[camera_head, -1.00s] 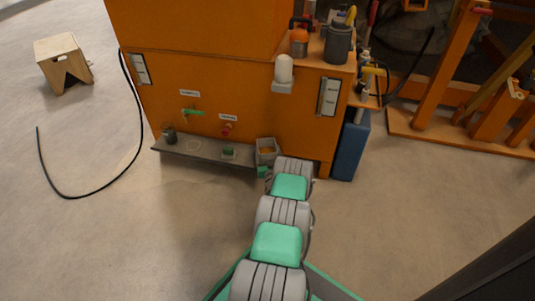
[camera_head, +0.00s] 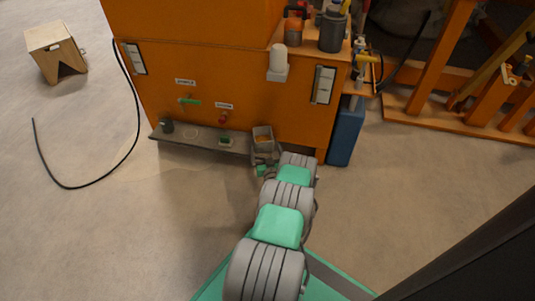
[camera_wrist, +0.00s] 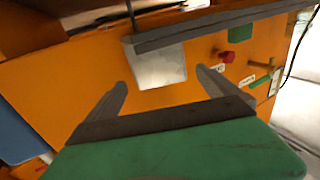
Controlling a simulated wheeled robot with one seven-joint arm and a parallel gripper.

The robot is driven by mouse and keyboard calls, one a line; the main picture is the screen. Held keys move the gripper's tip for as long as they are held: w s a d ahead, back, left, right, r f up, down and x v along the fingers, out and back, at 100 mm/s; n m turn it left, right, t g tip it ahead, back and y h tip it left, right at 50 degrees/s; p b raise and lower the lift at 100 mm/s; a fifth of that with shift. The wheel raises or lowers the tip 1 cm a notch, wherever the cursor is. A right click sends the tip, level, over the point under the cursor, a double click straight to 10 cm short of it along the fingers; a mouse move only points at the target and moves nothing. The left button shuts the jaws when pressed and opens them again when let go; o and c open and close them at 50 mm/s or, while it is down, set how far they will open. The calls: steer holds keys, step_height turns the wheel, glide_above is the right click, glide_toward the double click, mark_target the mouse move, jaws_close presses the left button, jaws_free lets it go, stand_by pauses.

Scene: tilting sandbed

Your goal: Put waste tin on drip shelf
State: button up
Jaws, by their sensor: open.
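The waste tin, a square grey open box (camera_head: 262,138) with brownish contents, stands upright at the right end of the grey drip shelf (camera_head: 205,145). The wrist view is upside down; there the tin (camera_wrist: 160,68) shows as a pale square against the shelf's grey edge (camera_wrist: 225,27). My gripper (camera_wrist: 160,88) is open and empty, its two fingers spread and pointing at the tin, with a visible gap between them and it. In the head view my gripper (camera_head: 263,165) is small and partly hidden by my arm, just in front of the tin.
A blue container (camera_head: 346,135) stands right. A black hose (camera_head: 100,177) lies left; the front floor is clear.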

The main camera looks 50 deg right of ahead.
steer(key=p+v, duration=0.3)
steer(key=v, duration=0.3)
steer(key=w+a+r+n+t+y, duration=0.2)
steer(key=w+a+r+n+y, duration=0.3)
steer(key=w, duration=0.5)
steer(key=w+a+r+n+t+y, duration=0.1)
steer(key=w+a+r+n+y, duration=0.3)
steer(key=w+r, duration=0.5)
steer(key=w+a+r+n+g+y, duration=0.1)
steer(key=w+a+r+g+y, duration=0.2)
steer(key=a, duration=0.6)
steer(key=w+a+r+n+g+y, duration=0.2)
steer(key=w+a+r+y, duration=0.15)
steer(key=a+r, duration=0.4)
steer(key=s+a+r+g, duration=0.25)
steer(key=s+a, duration=0.25)
steer(key=a, duration=0.3)
steer(key=s+a+r+g, duration=0.2)
steer(key=s+a+r, duration=0.15)
steer(key=a, duration=0.45)
steer(key=s+a+r+m+g+h, duration=0.1)
steer(key=s+a+r+g, duration=0.1)
steer(key=s, duration=1)
steer(key=s+a+r+m+g+h, duration=0.1)
steer(key=s+a+r+m+g, duration=0.1)
steer(key=s, duration=1)
steer(key=shift+a+r+h, duration=0.35)
steer(key=shift+a, duration=0.55)
